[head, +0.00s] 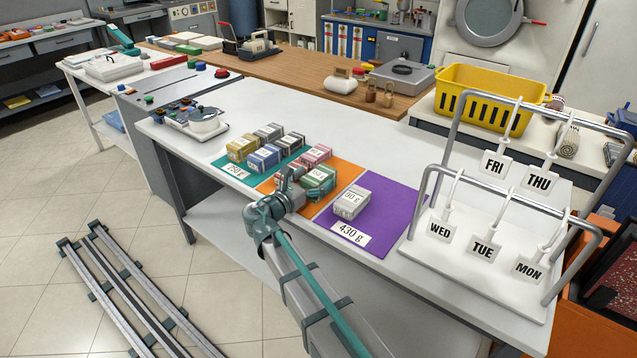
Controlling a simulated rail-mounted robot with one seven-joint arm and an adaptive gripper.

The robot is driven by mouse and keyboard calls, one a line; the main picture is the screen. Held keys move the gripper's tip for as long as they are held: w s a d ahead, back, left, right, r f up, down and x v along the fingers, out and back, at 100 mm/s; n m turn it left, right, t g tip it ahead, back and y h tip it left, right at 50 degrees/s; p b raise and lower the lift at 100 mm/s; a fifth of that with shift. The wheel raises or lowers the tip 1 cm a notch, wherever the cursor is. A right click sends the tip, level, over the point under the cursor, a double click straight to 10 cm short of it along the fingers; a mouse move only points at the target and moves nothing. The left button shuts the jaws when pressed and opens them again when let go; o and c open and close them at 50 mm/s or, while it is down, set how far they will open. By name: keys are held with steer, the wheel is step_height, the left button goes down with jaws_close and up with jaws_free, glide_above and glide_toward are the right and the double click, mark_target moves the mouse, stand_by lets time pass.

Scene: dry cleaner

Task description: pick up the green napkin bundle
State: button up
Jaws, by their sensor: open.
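The green napkin bundle (321,176) lies on the orange mat section on the white table, in the head view. It is a small block with a pale label. My gripper (293,181) is open and sits close to the left side of the green bundle, partly overlapping it in the picture. I cannot tell whether it touches the bundle or hangs above it. No bundle is visibly held. The ends of the fingers are small and hard to make out.
A pink bundle (315,155) lies just behind the green one. Several bundles, including a blue one (264,158), crowd the teal mat (229,166). A grey bundle (352,201) lies on the purple mat (390,210). A day-tag rack (485,270) stands at the right.

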steer(key=shift+x, duration=0.85)
steer(key=c, duration=1.2)
steer(key=shift+o, duration=0.2)
